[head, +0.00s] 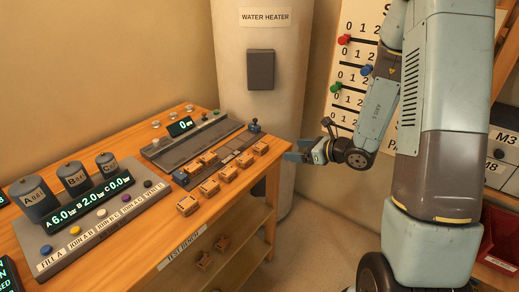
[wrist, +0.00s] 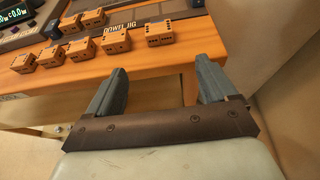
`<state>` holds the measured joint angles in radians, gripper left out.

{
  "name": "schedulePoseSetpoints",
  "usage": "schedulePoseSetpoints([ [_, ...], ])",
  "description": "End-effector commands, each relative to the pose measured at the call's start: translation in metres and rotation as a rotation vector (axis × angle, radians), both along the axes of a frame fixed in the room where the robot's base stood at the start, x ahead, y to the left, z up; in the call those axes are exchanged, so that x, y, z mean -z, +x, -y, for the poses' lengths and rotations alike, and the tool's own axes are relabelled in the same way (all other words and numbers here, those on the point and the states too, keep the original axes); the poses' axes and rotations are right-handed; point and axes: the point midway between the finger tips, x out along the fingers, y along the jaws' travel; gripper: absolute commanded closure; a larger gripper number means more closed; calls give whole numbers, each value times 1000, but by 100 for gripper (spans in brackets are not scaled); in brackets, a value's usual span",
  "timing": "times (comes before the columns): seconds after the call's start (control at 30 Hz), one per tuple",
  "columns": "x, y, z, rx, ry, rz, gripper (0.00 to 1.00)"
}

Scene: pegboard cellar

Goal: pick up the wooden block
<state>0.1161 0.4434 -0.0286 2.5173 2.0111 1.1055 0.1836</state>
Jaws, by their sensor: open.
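Several small wooden blocks with dark holes stand in a row along the front of the bench. The end block nearest my gripper (head: 261,148) also shows in the wrist view (wrist: 160,34), just beyond and between the fingertips. Its neighbour (wrist: 116,40) is left of it, and others run on toward the left. Two more blocks (wrist: 94,19) sit behind the row, at the dowel jig (wrist: 180,8). My gripper (head: 298,151) is open and empty, off the bench's right end; both grey fingers show in the wrist view (wrist: 160,63). The frames do not single out one block.
The wooden bench (head: 150,262) has a panel with gauge cylinders (head: 100,222) at left and a grey device (head: 184,138) behind the blocks. Blocks (head: 205,260) lie on the shelf below. A water heater (head: 262,110) stands behind; a red bin (head: 500,245) is at right.

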Motion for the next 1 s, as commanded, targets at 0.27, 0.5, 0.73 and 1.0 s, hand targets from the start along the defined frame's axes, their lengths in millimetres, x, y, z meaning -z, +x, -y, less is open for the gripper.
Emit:
schedulePoseSetpoints([
  [0.27,18,24,-34,-3,1,-3,15],
  [0.5,29,43,-57,-4,0,1,15],
  [0.73,33,48,-64,-2,0,0,15],
  [1.0,44,66,-88,-4,0,0,15],
])
